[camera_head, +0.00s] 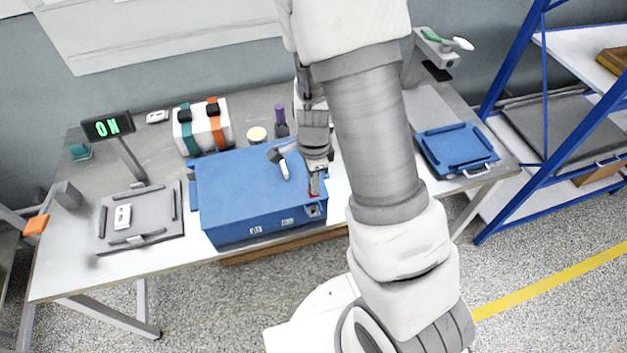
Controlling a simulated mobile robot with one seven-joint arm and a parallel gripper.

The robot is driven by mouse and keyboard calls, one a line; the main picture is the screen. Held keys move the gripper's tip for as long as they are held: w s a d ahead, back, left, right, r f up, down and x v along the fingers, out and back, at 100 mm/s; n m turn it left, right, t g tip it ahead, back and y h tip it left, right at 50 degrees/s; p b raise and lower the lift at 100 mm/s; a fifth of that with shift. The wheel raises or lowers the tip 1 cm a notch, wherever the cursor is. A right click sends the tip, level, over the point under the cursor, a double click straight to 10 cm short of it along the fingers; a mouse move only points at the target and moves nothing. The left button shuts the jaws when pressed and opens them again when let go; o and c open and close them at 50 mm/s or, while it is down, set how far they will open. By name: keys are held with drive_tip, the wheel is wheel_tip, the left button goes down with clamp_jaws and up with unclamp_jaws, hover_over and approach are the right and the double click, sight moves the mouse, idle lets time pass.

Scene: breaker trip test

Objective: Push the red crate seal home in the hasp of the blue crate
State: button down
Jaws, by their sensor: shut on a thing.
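The blue crate (235,190) stands closed on the grey workbench, left of my arm. Its hasp (316,210) is at the front right corner of the crate. The red crate seal (313,196) shows as a small red spot at the hasp, under my fingertips. My gripper (314,188) points down over that corner and is shut on the seal. The fingers hide most of the seal, so I cannot tell how deep it sits in the hasp.
A grey tray (155,239) with a white device lies left of the crate. A white case (201,129) with green and orange straps, a purple-capped bottle (281,122) and a lit ON sign (107,126) stand behind. A blue tray (455,148) lies right of my arm.

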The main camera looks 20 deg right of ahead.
drive_tip(key=shift+f+b, duration=2.05)
drive_tip(key=shift+f, duration=0.65)
drive_tip(key=shift+f+b, duration=0.9)
drive_tip(key=shift+f, duration=0.4)
drive_tip(key=c, duration=0.8)
unclamp_jaws()
drive_tip(key=shift+r, duration=0.1)
drive_tip(key=shift+c, duration=0.2)
wheel_tip(320, 180, up, 18)
drive_tip(key=p, duration=0.3)
drive_tip(key=shift+f, duration=0.25)
drive_tip(key=s+r+n+t, duration=0.5)
drive_tip(key=s+r+n, duration=0.9)
drive_tip(key=r+n, duration=0.2)
drive_tip(key=shift+n+t, duration=0.3)
drive_tip(key=shift+n, duration=0.7)
